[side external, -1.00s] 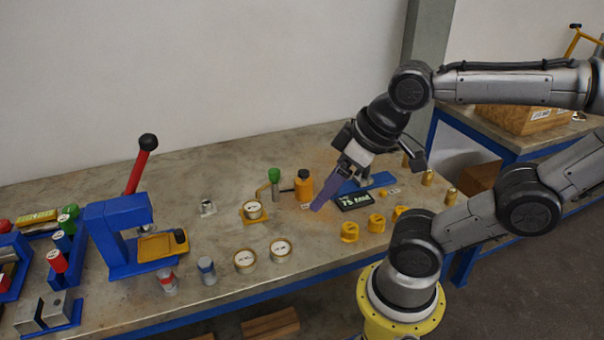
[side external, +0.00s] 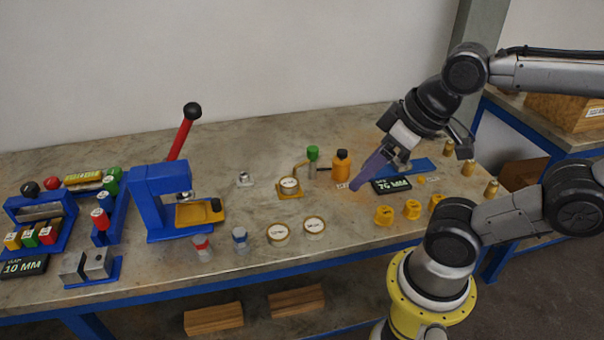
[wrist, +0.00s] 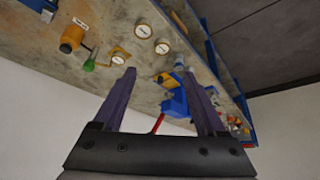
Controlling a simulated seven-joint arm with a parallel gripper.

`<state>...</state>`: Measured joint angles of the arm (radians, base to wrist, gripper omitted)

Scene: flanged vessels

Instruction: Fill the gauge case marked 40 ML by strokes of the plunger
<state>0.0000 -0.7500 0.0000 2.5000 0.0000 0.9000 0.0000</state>
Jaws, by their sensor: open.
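Three round gauge cases with white faces and brass rims show in the side view. One gauge case (side external: 289,184) sits on a yellow stand (side external: 291,196); two more, a left one (side external: 278,235) and a right one (side external: 314,226), lie in front on the bench. Their markings are too small to read. The green-knobbed plunger (side external: 312,153) stands behind the stand, a thin spout reaching toward the case there. An orange bottle (side external: 342,167) stands right of it. My gripper (side external: 357,186) is open and empty, above the bench just right of the bottle; its two fingers are apart in the wrist view (wrist: 159,72).
A blue press (side external: 160,202) with a red lever stands left. A 76 MM display (side external: 391,185) lies close right of my gripper. Yellow knobs (side external: 384,215) and brass pieces (side external: 467,168) stand further right. The back bench is clear.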

